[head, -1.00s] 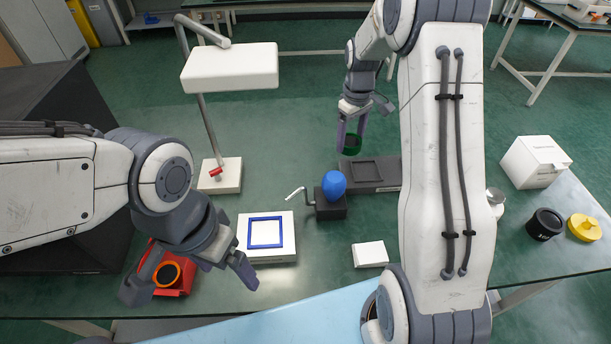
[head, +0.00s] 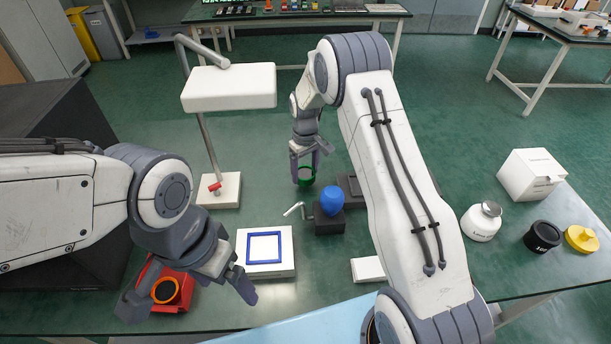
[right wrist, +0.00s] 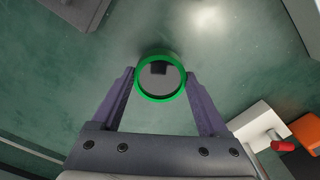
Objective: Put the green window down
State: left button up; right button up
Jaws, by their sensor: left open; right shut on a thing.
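The green window (head: 306,176) is a round green ring with a dark, glassy middle. My right gripper (head: 308,166) is shut on it near the back of the table. In the right wrist view the green window (right wrist: 160,97) sits between the two purple fingertips, with bench top showing behind it; I cannot tell its exact height over the bench. My left gripper (head: 190,298) is open and empty at the front left, over the red holder (head: 178,290) with an orange ring (head: 166,290).
A white box with a blue square frame (head: 265,262) stands mid-table. A black block with a blue egg shape (head: 331,199) and crank is right of it. A dark flat tray (head: 352,184) is partly behind my right arm. A lamp (head: 228,88) stands left. Bench between lamp and ring is clear.

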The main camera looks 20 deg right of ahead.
aim_at(306, 174)
jog(key=shift+f, duration=1.55)
jog(key=o, duration=1.3)
jog(key=shift+c, duration=0.2)
